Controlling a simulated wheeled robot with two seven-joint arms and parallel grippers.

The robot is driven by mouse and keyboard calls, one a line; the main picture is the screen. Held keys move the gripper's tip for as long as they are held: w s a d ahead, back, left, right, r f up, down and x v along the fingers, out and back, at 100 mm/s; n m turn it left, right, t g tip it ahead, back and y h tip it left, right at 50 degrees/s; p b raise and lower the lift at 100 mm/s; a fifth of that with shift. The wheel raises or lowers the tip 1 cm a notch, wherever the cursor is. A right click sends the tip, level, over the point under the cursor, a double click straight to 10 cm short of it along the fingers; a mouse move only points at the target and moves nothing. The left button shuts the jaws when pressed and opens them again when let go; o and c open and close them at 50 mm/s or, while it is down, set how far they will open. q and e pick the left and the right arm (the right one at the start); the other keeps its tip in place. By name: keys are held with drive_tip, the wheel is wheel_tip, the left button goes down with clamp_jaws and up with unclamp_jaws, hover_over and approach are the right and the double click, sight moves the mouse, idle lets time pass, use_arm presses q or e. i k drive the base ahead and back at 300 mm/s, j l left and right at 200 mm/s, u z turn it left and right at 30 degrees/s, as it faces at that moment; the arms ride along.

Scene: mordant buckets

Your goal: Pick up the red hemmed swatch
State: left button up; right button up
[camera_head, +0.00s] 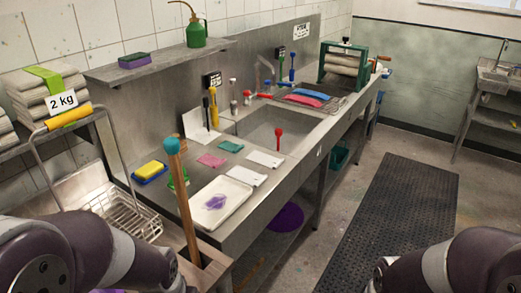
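A pinkish-red swatch (212,160) lies flat on the steel counter, left of the sink. It is the only swatch of a reddish colour on the counter; its hem is too small to make out. A green swatch (231,146) lies just behind it. Two white swatches (265,158) lie to its right and front right. A purple swatch (215,202) lies in a white tray (236,207) nearer the front. Links of my two arms show at the bottom left and bottom right corners. Neither of my grippers is in view.
A wooden stick with a teal end (172,146) stands upright at the counter's near left. A sink (271,128) with a red-handled tool (278,133) is to the right. A wire basket (128,212) stands left.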

sight(213, 162)
drive_tip(key=i+l+z, duration=0.2)
drive_tip(key=i, duration=0.4)
drive_tip(key=i+z, duration=0.25)
drive_tip(key=i, duration=0.35)
drive_tip(key=i+u, duration=0.3)
drive_tip(key=u, duration=0.2)
drive_tip(key=i+l+u, duration=0.25)
drive_tip(key=u, duration=0.2)
drive_tip(key=i+l+u, duration=0.3)
drive_tip(key=u, duration=0.2)
drive_tip(key=i+l+u, duration=0.2)
drive_tip(key=l+u, duration=0.25)
drive_tip(key=j, duration=0.1)
